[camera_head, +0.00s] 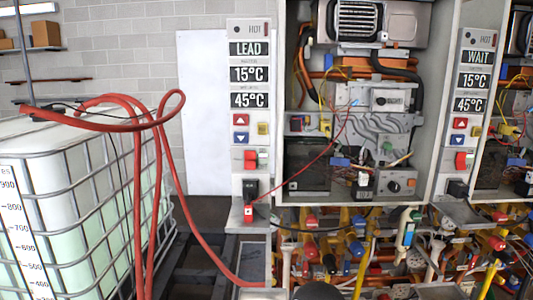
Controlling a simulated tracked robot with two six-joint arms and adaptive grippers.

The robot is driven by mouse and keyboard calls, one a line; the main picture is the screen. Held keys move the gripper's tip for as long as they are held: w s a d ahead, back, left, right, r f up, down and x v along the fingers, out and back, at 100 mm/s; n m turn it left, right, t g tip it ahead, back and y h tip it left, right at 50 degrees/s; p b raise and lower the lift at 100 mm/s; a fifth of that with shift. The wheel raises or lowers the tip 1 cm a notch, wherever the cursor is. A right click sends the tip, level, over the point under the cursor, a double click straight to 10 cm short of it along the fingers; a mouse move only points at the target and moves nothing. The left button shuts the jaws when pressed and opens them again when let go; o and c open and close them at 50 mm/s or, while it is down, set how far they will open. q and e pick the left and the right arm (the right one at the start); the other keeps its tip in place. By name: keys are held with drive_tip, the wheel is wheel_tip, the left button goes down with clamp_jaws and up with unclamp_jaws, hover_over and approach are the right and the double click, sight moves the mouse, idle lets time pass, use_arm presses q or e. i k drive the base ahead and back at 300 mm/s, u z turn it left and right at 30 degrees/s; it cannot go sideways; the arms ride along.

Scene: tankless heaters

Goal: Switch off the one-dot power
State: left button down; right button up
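The left heater's control panel (249,110) is a tall light strip with displays reading LEAD, 15°C and 45°C. Below them are a red up button (241,121), a blue down button (241,137) and a yellow button (262,129). I cannot tell which panel bears one dot. Neither gripper shows.
An open heater cabinet (425,120) shows wires and boards between the panels. Below is a dense tangle of pipes and valves. A caged white tank (60,165) with red hoses (165,150) stands at left. Dark rounded shapes at bottom centre are unclear.

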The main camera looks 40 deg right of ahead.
sight(250, 155)
drive_tip(key=z, duration=0.45)
drive_tip(key=i, duration=1.05)
drive_tip(key=z, duration=0.65)
drive_tip(key=k, duration=0.9)
drive_tip(key=z, duration=0.15)
drive_tip(key=i, duration=0.95)
drive_tip(key=u, duration=0.05)
